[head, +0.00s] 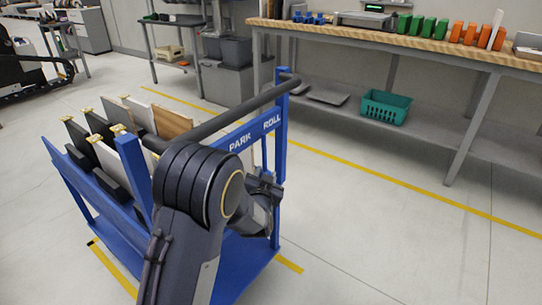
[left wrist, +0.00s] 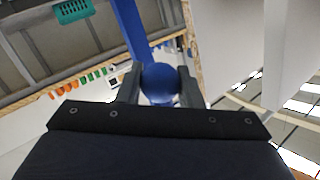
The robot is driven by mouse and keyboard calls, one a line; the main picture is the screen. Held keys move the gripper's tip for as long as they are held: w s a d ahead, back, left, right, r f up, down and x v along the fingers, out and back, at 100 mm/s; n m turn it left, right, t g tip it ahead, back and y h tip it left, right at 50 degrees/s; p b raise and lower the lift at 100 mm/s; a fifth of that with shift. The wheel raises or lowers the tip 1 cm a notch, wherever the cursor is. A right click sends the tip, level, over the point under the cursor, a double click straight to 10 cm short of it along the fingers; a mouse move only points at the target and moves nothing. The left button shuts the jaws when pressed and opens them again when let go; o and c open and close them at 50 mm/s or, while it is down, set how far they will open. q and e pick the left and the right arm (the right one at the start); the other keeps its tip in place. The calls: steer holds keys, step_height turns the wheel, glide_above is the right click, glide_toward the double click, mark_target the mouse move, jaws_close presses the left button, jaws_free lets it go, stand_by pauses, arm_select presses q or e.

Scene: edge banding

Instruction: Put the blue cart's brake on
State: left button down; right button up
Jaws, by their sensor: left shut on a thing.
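The blue cart (head: 244,276) stands at the center of the head view, with a dark push bar (head: 236,108) along its top. Its rail carries the white words PARK and ROLL (head: 256,134). My left gripper (head: 266,194) is at the cart's near right end, below that label. In the left wrist view, its two fingers (left wrist: 160,84) are on either side of a round blue knob (left wrist: 160,78), shut on it. My arm hides much of that end in the head view, so the lever's position under the label cannot be told. My right gripper is not in view.
Several boards (head: 172,123) stand upright in the cart's slots. A workbench (head: 420,42) with green and orange blocks runs along the back right, with a teal basket (head: 385,107) on its lower shelf. Yellow lines mark the floor. The floor right of the cart is clear.

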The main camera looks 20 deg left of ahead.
arm_select(q)
steer(key=s+a+r+m+g+p, duration=0.3)
steer(key=s+g+p, duration=0.4)
steer(key=p, duration=1.1)
steer(key=shift+s+a+y, duration=0.15)
steer(key=shift+s+y, duration=0.15)
steer(key=shift+s, duration=0.65)
steer(key=c, duration=1)
jaws_free()
steer(key=p+v, duration=0.1)
steer(key=v, duration=0.6)
steer(key=shift+s+r, duration=0.3)
